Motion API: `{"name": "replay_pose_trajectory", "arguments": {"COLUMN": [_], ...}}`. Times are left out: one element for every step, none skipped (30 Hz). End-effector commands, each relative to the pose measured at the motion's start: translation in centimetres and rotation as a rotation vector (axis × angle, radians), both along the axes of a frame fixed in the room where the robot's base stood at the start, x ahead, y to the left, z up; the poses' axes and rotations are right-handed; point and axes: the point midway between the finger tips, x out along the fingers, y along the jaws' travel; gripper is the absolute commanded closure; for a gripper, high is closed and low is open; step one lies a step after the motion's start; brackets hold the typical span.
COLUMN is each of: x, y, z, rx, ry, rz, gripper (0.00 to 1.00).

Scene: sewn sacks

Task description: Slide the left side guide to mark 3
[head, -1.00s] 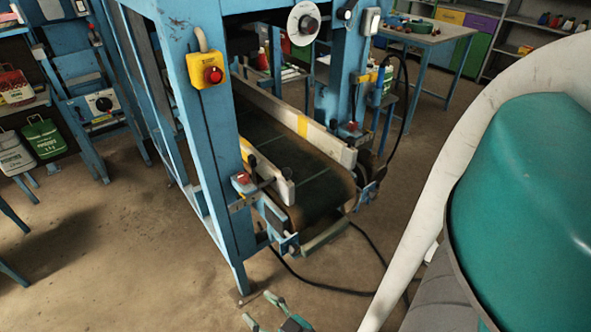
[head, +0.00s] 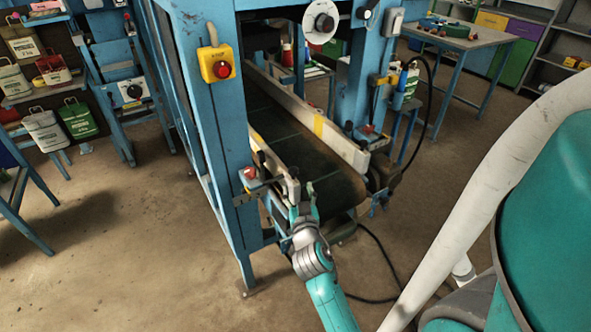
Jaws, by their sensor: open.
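The left side guide (head: 286,184) is a pale board along the left edge of the dark conveyor belt (head: 335,190), with dark knobs and a yellow band partly behind the blue post. My gripper (head: 304,208) is open at the near end of this guide, its fingers pointing away from me. One finger overlaps the guide's end in the picture; I cannot tell whether they touch. The right side guide (head: 338,145), pale with a yellow band, runs along the belt's other edge. No numbered marks are legible.
The blue machine frame (head: 225,135) stands left of the belt, with a yellow box and red button (head: 220,66). A small red-topped switch (head: 249,174) sits beside the left guide. A black cable (head: 380,262) lies on the floor. Open floor lies at the front left.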

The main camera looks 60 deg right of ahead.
Motion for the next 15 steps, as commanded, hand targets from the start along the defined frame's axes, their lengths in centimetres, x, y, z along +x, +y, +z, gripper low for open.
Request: {"name": "replay_pose_trajectory", "arguments": {"x": [0.4, 0.6, 1.0, 1.3, 1.6, 2.0, 2.3, 2.6, 3.0, 3.3, 3.6, 4.0, 4.2, 4.4, 4.8], "y": [-0.5, -0.9, -1.4, -1.8, -2.2, -2.8, -3.2, -3.6, -4.2, -4.6, -4.9, -5.4, -5.8, -6.1, -6.5], "z": [0.1, 0.1, 0.1, 0.1, 0.1, 0.1, 0.1, 0.1, 0.1, 0.1, 0.1, 0.1, 0.1, 0.1, 0.1], "rx": [0.000, -0.001, -0.002, -0.001, -0.001, -0.002, -0.001, -0.001, -0.001, 0.000, 0.000, -0.001, -0.002, -0.001, 0.000], "ry": [-0.003, -0.004, -0.003, -0.003, -0.003, -0.003, -0.003, -0.003, -0.002, -0.003, -0.003, -0.002, -0.001, -0.002, -0.002], "rz": [-0.001, 0.000, 0.000, 0.000, 0.001, 0.000, 0.000, 0.000, 0.000, 0.001, 0.001, 0.001, 0.001, 0.001, 0.001], "gripper": [0.42, 0.42, 0.42, 0.42, 0.42, 0.42, 0.42, 0.42, 0.42, 0.42, 0.42, 0.42, 0.42, 0.42, 0.42]}}
